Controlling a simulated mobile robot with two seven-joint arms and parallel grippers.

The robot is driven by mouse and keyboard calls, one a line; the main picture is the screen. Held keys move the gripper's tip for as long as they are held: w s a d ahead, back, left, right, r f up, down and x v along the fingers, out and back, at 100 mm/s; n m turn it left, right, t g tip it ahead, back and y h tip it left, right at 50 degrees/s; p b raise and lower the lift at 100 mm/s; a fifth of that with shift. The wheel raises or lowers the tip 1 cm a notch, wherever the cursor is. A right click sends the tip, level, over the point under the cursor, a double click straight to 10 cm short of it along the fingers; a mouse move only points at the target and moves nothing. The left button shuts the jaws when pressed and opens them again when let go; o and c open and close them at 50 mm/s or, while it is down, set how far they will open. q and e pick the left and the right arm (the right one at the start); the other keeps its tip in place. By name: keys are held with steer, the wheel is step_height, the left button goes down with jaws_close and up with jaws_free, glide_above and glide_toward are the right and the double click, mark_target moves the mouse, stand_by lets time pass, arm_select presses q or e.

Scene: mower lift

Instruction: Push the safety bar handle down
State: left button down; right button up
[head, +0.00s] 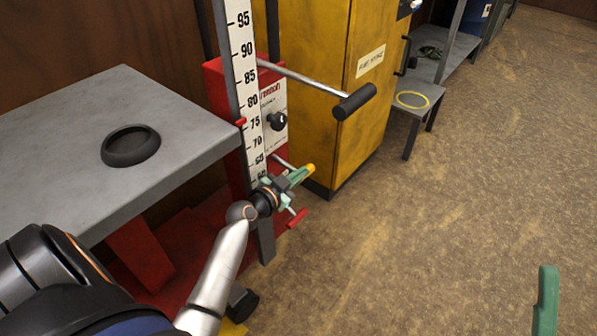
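The red lift (222,85) stands left of centre, with a number scale (242,75) on its post. A metal bar with a black grip (355,101) sticks out to the right, high on the lift. Lower down is a short metal rod with a red end piece (297,218); I cannot tell which of the two is the safety bar handle. My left gripper (298,187), with green fingers, is below the black grip and just above the red end, covering part of the rod; contact and finger gap are unclear. One green finger of my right gripper (546,300) shows at bottom right.
A grey lift platform (70,140) with a black round cup (130,146) fills the left. A yellow cabinet (310,60) stands behind the lift. A grey bench (420,105) with a yellow ring (412,107) is farther back. The brown floor at right is clear.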

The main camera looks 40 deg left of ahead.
arm_select(q)
step_height(320, 180, down, 3)
steer(key=shift+f+m+y+b, duration=0.15)
steer(key=shift+m+y+b, duration=0.25)
steer(key=shift+m+b, duration=0.7)
steer(key=shift+a+f+m+y, duration=0.2)
steer(key=shift+f+m, duration=0.1)
steer(key=shift+f, duration=0.4)
steer(key=shift+a+f+m+y, duration=0.15)
steer(key=shift+f+m, duration=0.15)
steer(key=shift+f, duration=0.35)
arm_select(e)
steer(key=shift+w+a+f, duration=0.1)
steer(key=shift+a+f, duration=0.25)
steer(key=shift+f, duration=0.5)
steer(key=shift+a+f, duration=0.35)
steer(key=shift+f, duration=0.45)
arm_select(q)
steer(key=shift+f, duration=0.1)
arm_select(e)
steer(key=shift+r, duration=0.1)
